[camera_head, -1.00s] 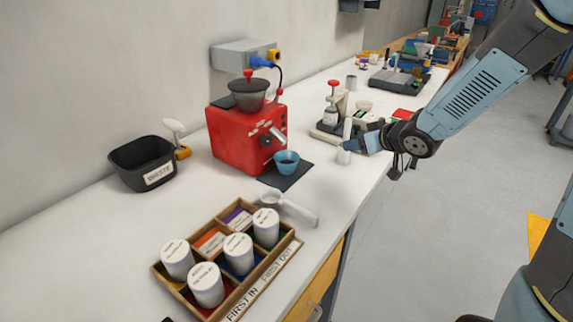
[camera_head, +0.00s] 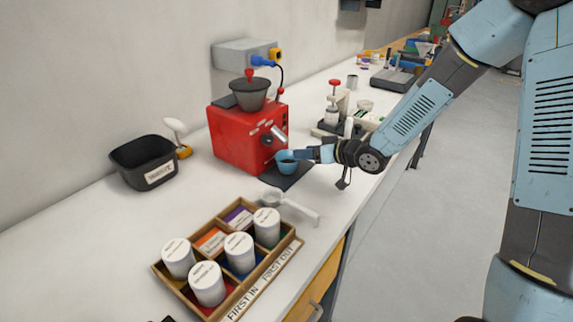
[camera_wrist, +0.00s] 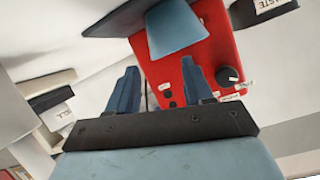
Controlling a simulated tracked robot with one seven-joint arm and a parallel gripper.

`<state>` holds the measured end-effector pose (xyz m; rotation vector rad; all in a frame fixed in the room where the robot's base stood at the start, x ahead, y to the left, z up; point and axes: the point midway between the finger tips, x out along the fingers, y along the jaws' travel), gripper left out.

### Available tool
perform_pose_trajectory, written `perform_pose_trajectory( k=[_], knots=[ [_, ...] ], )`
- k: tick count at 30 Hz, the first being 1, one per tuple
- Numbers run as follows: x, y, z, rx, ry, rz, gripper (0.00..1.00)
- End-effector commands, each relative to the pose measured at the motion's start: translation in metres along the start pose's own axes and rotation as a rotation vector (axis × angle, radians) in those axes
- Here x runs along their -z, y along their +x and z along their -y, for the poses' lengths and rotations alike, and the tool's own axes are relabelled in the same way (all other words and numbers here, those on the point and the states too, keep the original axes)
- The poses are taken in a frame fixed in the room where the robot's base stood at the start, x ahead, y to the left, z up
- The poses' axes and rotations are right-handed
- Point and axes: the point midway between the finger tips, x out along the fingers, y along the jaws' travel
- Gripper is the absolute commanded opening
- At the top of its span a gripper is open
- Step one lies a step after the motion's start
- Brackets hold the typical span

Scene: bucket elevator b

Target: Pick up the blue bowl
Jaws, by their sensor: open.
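The blue bowl (camera_head: 287,163) stands upright on a dark mat (camera_head: 289,176) in front of the red grinder (camera_head: 240,138); dark contents show inside it. In the wrist view the bowl (camera_wrist: 175,27) is beyond the fingertips, near the top middle, with the red grinder (camera_wrist: 205,50) behind it. My gripper (camera_head: 308,154) is at the bowl's right side in the head view. In the wrist view my gripper (camera_wrist: 163,72) has its two blue fingers spread apart with nothing between them. Whether a fingertip touches the bowl cannot be told.
A portafilter-like scoop (camera_head: 290,205) lies in front of the mat. A wooden tray (camera_head: 283,246) with several white canisters is at the counter's front. A black bin (camera_head: 125,155) stands at left. A red-topped bottle (camera_head: 333,107) stands behind my wrist.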

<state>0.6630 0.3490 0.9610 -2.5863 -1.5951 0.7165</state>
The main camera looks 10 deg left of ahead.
Motion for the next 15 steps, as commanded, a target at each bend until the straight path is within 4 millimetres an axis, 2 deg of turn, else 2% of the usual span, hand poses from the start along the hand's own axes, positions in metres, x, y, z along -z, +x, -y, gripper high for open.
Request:
perform_pose_trajectory(
  k=[7, 15],
  knots=[
    [-0.001, 0.014, 0.0, 0.0, 0.0, 0.001, 0.51],
    [-0.004, 0.049, -0.002, 0.0, -0.001, 0.0, 0.51]
  ],
)
